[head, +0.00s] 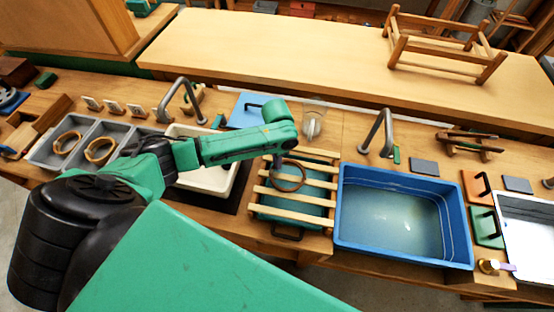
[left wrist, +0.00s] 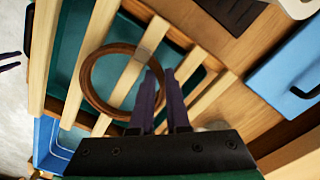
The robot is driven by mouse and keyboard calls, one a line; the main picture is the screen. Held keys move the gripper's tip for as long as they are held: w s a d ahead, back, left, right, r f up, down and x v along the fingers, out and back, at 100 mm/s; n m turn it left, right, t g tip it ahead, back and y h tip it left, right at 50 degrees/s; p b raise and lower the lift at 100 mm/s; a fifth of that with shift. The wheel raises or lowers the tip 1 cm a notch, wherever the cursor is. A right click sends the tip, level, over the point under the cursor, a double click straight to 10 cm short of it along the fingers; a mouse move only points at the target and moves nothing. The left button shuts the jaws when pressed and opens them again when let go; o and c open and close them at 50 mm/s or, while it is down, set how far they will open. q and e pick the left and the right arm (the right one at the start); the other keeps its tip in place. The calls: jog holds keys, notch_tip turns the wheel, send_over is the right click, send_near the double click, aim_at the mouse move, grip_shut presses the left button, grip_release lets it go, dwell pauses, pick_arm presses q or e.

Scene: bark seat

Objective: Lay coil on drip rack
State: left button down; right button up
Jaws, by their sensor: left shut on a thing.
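The coil (head: 302,180) is a thin brown ring over the slats of the drip rack (head: 312,201); in the left wrist view the coil (left wrist: 84,83) lies flat across the pale slats (left wrist: 128,80). My left gripper (head: 277,168) comes down at the coil's upper left edge in the head view. In the left wrist view its dark fingers (left wrist: 162,85) are shut on the coil's rim. I cannot tell whether the coil touches the slats. The rack stands over a green tray. My right gripper is not in view.
A blue basin of liquid (head: 340,220) stands right of the rack, with a tap (head: 386,130) behind it. A white basin (head: 232,185) is to the left, partly behind my arm. Two more coils (head: 66,145) (head: 99,150) lie in grey trays at the far left.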

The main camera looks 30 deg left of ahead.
pick_arm(q)
jog(key=shift+f, duration=0.1)
jog(key=c, duration=0.9)
grip_release()
notch_tip(320, 180, up, 12)
jog(key=shift+b, duration=0.45)
